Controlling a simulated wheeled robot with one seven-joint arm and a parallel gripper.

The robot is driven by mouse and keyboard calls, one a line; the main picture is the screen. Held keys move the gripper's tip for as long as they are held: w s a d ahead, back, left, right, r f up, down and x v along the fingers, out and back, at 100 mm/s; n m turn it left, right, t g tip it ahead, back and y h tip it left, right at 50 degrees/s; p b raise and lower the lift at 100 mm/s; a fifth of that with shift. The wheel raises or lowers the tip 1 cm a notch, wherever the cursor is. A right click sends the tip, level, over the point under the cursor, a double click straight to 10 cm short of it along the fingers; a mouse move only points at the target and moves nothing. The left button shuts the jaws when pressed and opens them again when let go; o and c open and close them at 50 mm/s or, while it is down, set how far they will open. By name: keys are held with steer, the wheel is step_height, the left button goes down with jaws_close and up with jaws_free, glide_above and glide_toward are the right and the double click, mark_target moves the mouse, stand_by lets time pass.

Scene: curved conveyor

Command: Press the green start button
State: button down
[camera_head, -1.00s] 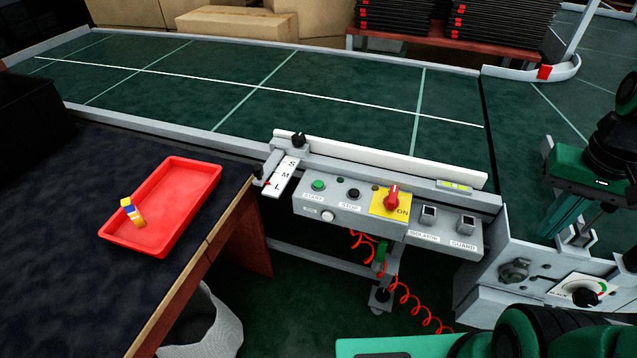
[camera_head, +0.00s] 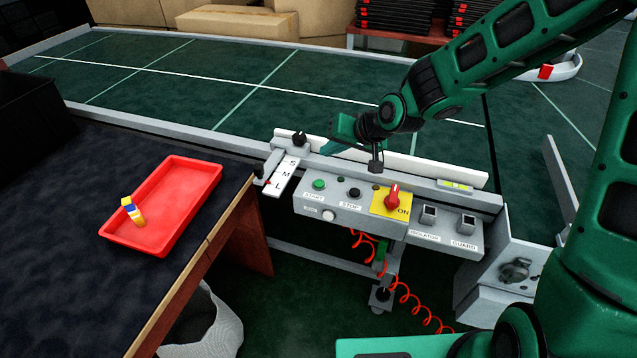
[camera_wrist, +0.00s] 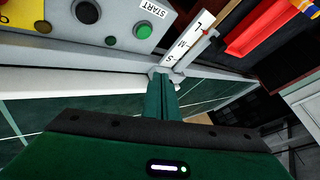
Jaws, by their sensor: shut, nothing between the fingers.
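The green start button (camera_head: 319,185) is a small round cap at the left end of the grey control panel (camera_head: 340,213), above a label reading START. It also shows in the wrist view (camera_wrist: 143,31), near the top, with the label beside it. My gripper (camera_head: 328,149) is above and just behind the panel, near the white rail, with its fingers pointing left in the head view. In the wrist view its fingers (camera_wrist: 160,80) are together and empty, apart from the button. Nothing covers the button in either view.
The dark stop button (camera_head: 354,193) and red switch (camera_head: 393,195) sit right of start. A black knob (camera_head: 298,139) and the S-M-L scale (camera_head: 281,178) stand close by on the left. A red tray (camera_head: 165,205) lies on the dark table. The conveyor surface (camera_head: 190,80) behind is clear.

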mark_target(323, 185)
steer(key=shift+w+a+r, duration=0.1)
steer(key=shift+a+r, duration=0.05)
steer(key=shift+a, duration=0.75)
steer(key=shift+f, duration=4.45)
steer(key=shift+f, duration=0.75)
steer(key=shift+r, duration=0.85)
steer(key=shift+r, duration=2.5)
